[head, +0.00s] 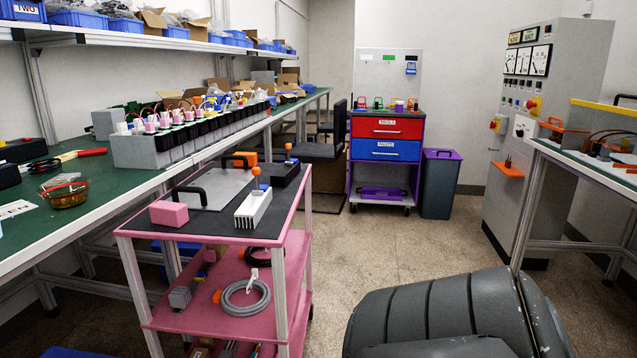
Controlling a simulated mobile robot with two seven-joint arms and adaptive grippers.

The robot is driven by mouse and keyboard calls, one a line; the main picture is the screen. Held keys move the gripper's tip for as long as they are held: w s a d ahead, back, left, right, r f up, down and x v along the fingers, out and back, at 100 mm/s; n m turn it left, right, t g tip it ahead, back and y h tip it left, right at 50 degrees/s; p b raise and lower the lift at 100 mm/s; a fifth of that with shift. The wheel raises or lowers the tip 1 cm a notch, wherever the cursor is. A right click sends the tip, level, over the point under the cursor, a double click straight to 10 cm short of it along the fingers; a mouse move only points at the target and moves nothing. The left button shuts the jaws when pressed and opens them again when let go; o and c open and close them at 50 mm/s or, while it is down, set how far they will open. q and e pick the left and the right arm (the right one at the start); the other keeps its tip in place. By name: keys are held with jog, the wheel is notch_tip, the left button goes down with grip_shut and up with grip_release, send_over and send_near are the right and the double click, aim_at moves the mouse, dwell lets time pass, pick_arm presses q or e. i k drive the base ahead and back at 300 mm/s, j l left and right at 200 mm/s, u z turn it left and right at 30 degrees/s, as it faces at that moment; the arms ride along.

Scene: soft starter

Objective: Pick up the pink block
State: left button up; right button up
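The pink block (169,213) lies on the dark top of the pink cart (128,233), near its left front corner. It is fully visible, with nothing on top of it. A grey plate with a black handle (210,187) lies just behind and right of it. Neither of my grippers is in view.
A white finned part with an orange knob (253,208) and a dark block (284,174) share the cart top. A grey hose coil (245,298) lies on the shelf below. A long green bench (98,205) runs along the left. Floor (400,232) is open right of the cart.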

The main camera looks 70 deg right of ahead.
aim_at(162, 212)
jog(key=z, duration=1.9)
